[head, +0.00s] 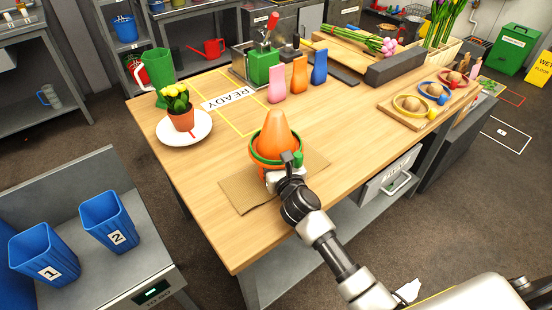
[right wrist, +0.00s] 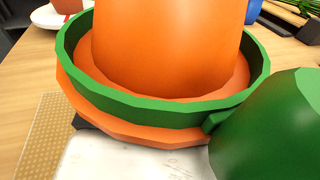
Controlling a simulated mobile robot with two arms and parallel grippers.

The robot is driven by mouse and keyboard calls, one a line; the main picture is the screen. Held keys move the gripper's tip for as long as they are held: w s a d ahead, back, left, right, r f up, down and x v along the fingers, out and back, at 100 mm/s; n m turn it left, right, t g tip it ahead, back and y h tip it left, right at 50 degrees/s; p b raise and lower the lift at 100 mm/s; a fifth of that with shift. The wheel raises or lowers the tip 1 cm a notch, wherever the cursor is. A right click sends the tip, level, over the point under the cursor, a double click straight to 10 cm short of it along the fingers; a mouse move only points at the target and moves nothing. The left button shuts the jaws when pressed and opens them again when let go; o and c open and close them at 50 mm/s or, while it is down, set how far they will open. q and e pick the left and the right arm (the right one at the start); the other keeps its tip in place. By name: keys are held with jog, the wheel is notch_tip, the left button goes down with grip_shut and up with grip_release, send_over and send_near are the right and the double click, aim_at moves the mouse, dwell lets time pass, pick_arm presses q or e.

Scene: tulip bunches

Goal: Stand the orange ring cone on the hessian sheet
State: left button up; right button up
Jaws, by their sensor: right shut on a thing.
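The orange ring cone (head: 275,128) is upright, with a green ring around its lower part and an orange base under it. It is over the brown hessian sheet (head: 240,195) near the table's front edge; I cannot tell whether it touches the sheet. My right gripper (head: 284,172) is shut on the cone's near side, by a green knob (head: 298,158). In the right wrist view, the cone (right wrist: 165,50) fills the middle, the knob is large at right, and part of the sheet (right wrist: 42,135) shows at lower left. My left gripper is not in view.
A saucer (head: 204,133) with a potted yellow tulip stands left of the cone. Behind are a READY mat (head: 240,120), pink, orange and blue pieces (head: 299,75), and a green block (head: 263,67). A wooden tray (head: 400,117) sits right. Bare tabletop lies around the sheet.

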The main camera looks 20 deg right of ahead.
jog(key=shift+f, duration=0.1)
jog(key=shift+s+f+b, duration=0.1)
jog(key=shift+f+b, duration=0.2)
jog(key=shift+f, duration=0.35)
jog(key=shift+c, duration=0.7)
jog(key=o, duration=1.1)
jog(key=shift+f, duration=0.1)
jog(key=shift+c, duration=0.2)
